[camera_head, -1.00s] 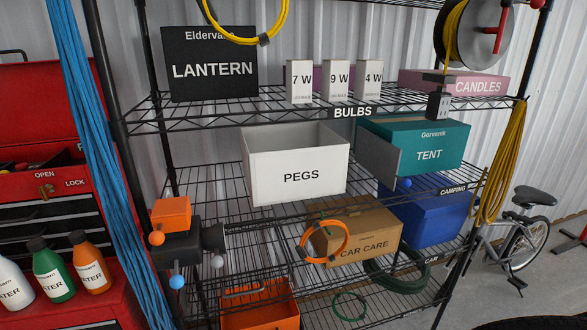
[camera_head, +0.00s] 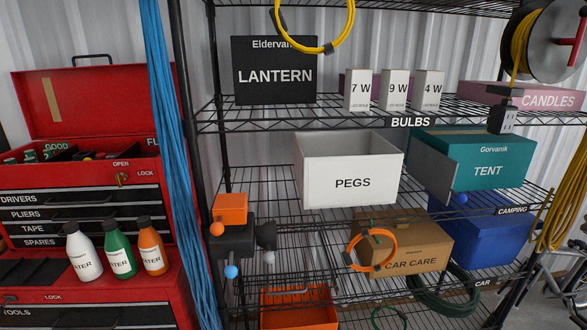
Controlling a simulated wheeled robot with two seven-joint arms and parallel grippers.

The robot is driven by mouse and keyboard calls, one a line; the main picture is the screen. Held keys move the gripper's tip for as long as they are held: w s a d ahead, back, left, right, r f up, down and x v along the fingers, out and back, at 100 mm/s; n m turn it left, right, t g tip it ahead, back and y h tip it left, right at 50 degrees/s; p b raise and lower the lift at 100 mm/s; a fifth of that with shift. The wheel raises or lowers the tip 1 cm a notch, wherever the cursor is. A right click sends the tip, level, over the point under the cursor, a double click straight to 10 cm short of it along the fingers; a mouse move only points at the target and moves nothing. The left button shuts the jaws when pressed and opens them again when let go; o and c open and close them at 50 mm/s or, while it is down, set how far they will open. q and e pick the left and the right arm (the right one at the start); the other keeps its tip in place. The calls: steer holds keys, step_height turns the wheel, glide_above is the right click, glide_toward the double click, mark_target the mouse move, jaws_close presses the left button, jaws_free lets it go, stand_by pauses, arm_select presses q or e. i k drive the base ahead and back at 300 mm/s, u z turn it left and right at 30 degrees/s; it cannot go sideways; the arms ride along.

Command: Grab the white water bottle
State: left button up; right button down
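The white water bottle (camera_head: 83,254) stands upright on the red tool chest's ledge at the lower left, with a dark cap. It is the leftmost of three bottles in a row. A green bottle (camera_head: 119,252) stands just to its right, and an orange bottle (camera_head: 152,249) is to the right of that. All three are labelled with text ending in "TER". Neither of my grippers shows in the head view.
The red tool chest (camera_head: 60,197) has an open lid and labelled drawers. Blue cables (camera_head: 168,130) hang between it and the wire shelf. The shelf holds a white PEGS box (camera_head: 345,182), a black LANTERN box (camera_head: 273,88) and a CAR CARE box (camera_head: 415,250).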

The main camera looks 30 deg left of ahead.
mark_target(83, 255)
steer(key=u, duration=0.55)
steer(key=k, duration=1.2)
steer(key=u, duration=0.95)
steer(key=i, duration=0.55)
steer(key=u, duration=0.7)
steer(key=i, duration=0.9)
steer(key=z, duration=0.55)
steer(key=i, duration=0.85)
steer(key=z, duration=0.4)
